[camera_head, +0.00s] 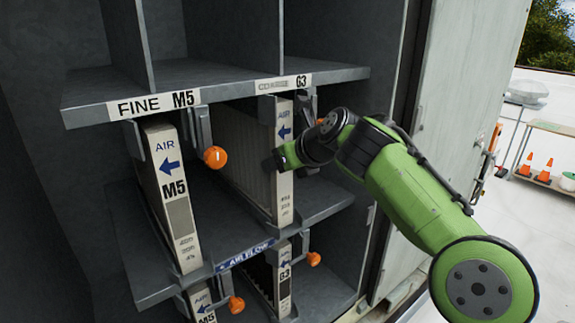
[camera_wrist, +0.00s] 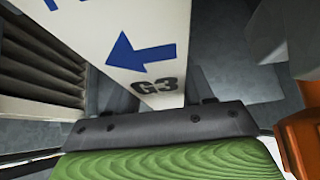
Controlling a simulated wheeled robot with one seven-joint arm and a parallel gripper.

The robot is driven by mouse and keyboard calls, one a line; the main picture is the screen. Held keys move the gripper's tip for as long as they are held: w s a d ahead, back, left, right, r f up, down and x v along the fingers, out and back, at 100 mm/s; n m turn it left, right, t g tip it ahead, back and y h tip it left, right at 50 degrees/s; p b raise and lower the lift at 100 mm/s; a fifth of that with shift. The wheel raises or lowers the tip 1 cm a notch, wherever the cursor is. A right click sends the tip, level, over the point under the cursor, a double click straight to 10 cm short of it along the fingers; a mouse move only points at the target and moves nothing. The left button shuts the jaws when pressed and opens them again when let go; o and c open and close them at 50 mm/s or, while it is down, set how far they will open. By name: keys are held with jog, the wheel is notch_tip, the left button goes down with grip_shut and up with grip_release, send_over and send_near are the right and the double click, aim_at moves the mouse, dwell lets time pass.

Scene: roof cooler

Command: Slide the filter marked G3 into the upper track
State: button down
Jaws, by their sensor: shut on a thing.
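A pale pleated filter (camera_head: 284,195) stands upright in the right bay of the upper shelf, under the plate reading COARSE G3 (camera_head: 283,84). Its front edge faces out and carries AIR and a blue left-pointing arrow. In the wrist view the filter (camera_wrist: 150,55) shows the same arrow and the mark G3. My gripper (camera_head: 286,157) is shut on this filter's front edge, about mid-height, and covers part of its face. The dark gripper part (camera_wrist: 160,122) lies across the marked face in the wrist view. How deep the filter sits at the back is hidden.
An M5 filter (camera_head: 172,195) stands in the left upper bay, beside a latch with an orange knob (camera_head: 215,157). Below are another G3 filter (camera_head: 284,280) and an M5 filter (camera_head: 201,302). An orange part (camera_wrist: 302,140) is close at the right in the wrist view.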

jog(key=shift+w+a, duration=0.15)
jog(key=shift+c, duration=1.7)
grip_release()
jog(key=b+v, duration=0.1)
jog(key=v, duration=1.5)
jog(key=s+d+f+n+g+h+b, duration=0.1)
jog(key=s+d+f+n+b, duration=0.3)
jog(key=s+d+f+n, duration=0.7)
jog(key=s+a+f+n+g+h+b, duration=0.1)
jog(key=s+f+n+h+b, duration=0.1)
jog(key=s+f+n, duration=0.6)
jog(key=s+a+f+n+g+h+b, duration=0.1)
jog(key=s+a+f+n+h+b, duration=0.1)
jog(key=s+f+n, duration=0.6)
notch_tip(320, 180, down, 6)
jog(key=shift+s+a+f+n+h, duration=0.2)
jog(key=shift+a+f+n+h, duration=0.05)
jog(key=shift+n+h, duration=0.6)
